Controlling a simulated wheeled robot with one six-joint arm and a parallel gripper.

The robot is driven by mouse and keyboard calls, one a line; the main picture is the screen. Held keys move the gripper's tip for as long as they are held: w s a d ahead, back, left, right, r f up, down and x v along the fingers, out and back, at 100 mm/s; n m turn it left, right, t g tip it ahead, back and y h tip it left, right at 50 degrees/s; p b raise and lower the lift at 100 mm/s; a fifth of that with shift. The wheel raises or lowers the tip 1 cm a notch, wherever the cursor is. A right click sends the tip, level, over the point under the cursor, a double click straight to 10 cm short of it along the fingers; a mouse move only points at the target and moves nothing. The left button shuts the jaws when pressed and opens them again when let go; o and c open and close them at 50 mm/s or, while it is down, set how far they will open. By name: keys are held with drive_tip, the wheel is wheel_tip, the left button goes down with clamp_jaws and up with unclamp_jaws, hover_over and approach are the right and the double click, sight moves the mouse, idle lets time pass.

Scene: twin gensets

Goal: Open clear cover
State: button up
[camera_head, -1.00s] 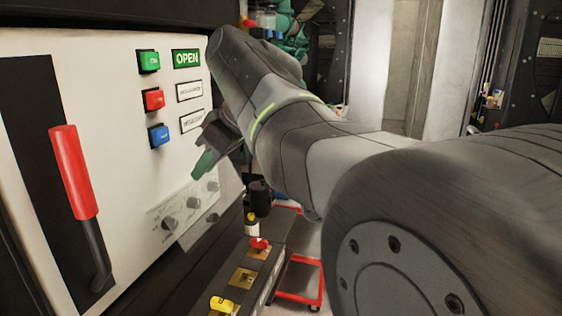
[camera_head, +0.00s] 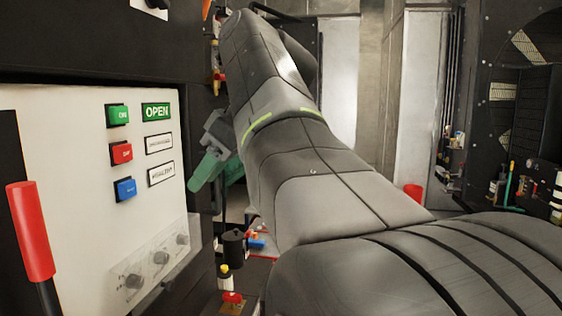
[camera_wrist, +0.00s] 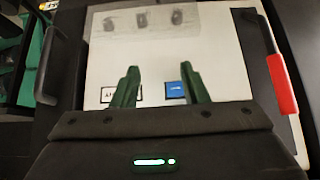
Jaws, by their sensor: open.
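The clear cover (camera_head: 148,268) is a see-through box on the lower part of the white panel, over a row of three grey knobs. It also shows at the top of the wrist view (camera_wrist: 138,24). It appears to sit down over the knobs. My gripper (camera_head: 203,172) has green fingers and is above and to the right of the cover, near the panel's right edge. In the wrist view my gripper (camera_wrist: 159,72) is open, with nothing between its fingers. The fingers overlap the panel's button area, and any gap to the panel is hard to judge.
Green, red and blue buttons (camera_head: 121,153) sit above the cover, beside labels and a green OPEN sign (camera_head: 156,111). A red-handled lever (camera_head: 30,230) stands at left. A black cylinder and small bottle (camera_head: 224,278) stand right of the panel. A dark handle (camera_wrist: 48,60) shows left in the wrist view.

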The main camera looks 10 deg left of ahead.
drive_tip(key=shift+v, duration=1.25)
drive_tip(key=shift+f, duration=0.1)
drive_tip(key=d+f+x, duration=0.1)
drive_tip(key=x, duration=1.3)
drive_tip(key=shift+d+f, duration=0.25)
drive_tip(key=shift+f, duration=0.1)
drive_tip(key=shift+s, duration=0.1)
